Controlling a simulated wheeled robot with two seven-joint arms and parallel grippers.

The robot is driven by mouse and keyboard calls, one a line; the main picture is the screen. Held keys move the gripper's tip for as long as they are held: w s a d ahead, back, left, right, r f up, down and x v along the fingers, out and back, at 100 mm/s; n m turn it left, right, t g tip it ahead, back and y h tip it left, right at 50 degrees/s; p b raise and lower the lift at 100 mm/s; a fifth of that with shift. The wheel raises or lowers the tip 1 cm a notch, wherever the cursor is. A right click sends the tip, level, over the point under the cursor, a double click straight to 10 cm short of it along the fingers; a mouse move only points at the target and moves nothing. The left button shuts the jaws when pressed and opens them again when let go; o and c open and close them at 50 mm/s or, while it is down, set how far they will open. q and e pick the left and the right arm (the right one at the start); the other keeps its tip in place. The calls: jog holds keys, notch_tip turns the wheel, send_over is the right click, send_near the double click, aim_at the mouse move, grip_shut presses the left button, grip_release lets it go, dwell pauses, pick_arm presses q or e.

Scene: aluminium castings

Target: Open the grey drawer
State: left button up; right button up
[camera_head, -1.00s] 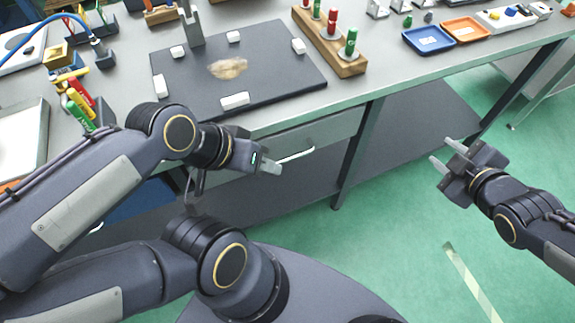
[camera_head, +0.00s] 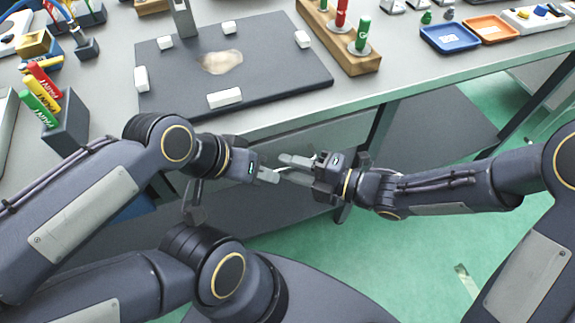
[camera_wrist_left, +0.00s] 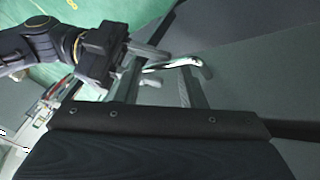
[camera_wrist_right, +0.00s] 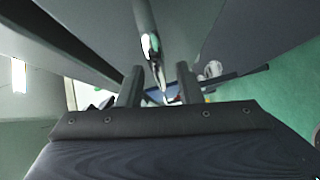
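The grey drawer (camera_head: 335,133) is under the bench top in the head view, its front roughly in line with the bench edge. Its bar handle is mostly hidden there by my grippers. The handle (camera_wrist_left: 203,68) shows as a shiny bar by the left fingertips in the left wrist view, and the bar (camera_wrist_right: 150,45) lies between the right finger lines in the right wrist view. My left gripper (camera_head: 269,175) is open at the drawer front. My right gripper (camera_head: 296,168) is open, its fingers pointing left towards the left gripper. I cannot tell whether either touches the handle.
The bench top carries a dark mat (camera_head: 285,80) with white blocks and a casting, a wooden marker rack (camera_head: 365,63), a blue tray (camera_head: 450,38) and an orange tray (camera_head: 490,29). A marker holder (camera_head: 68,130) stands left. Green floor is open right of the drawer.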

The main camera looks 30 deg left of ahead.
jog(key=shift+s+a+f, duration=0.1)
jog(key=shift+a, duration=0.5)
grip_shut()
